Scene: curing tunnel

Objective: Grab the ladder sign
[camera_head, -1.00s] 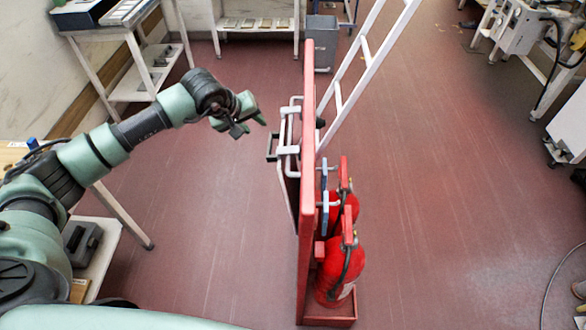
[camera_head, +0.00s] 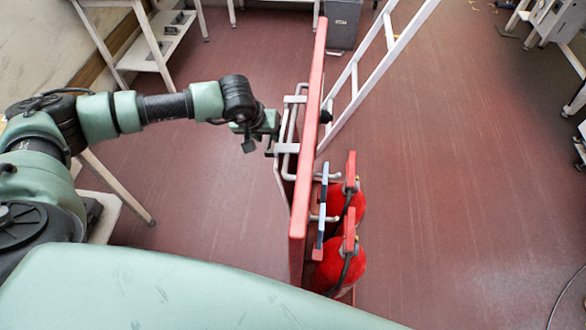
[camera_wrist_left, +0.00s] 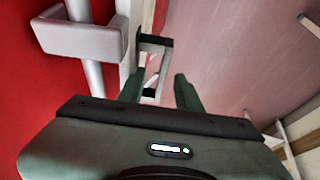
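The ladder sign (camera_head: 281,190) shows edge-on as a thin pale panel hanging on the left side of the red stand (camera_head: 308,150). A squared handle sticks out from it and shows in the left wrist view (camera_wrist_left: 153,42). My left gripper (camera_wrist_left: 160,90) is open. Its two green fingers point at the handle, whose dark lower end shows between the fingertips, nearer the left finger. I cannot tell whether they touch. In the head view my left gripper (camera_head: 262,135) is beside the stand and partly hides the handle. My right gripper is not in view.
Pale bracket arms and a grey tube (camera_head: 288,125) are on the stand close to the gripper. Red fire extinguishers (camera_head: 338,265) stand on its right side. A white ladder (camera_head: 372,68) leans behind it. Open red floor (camera_head: 190,220) lies to the left.

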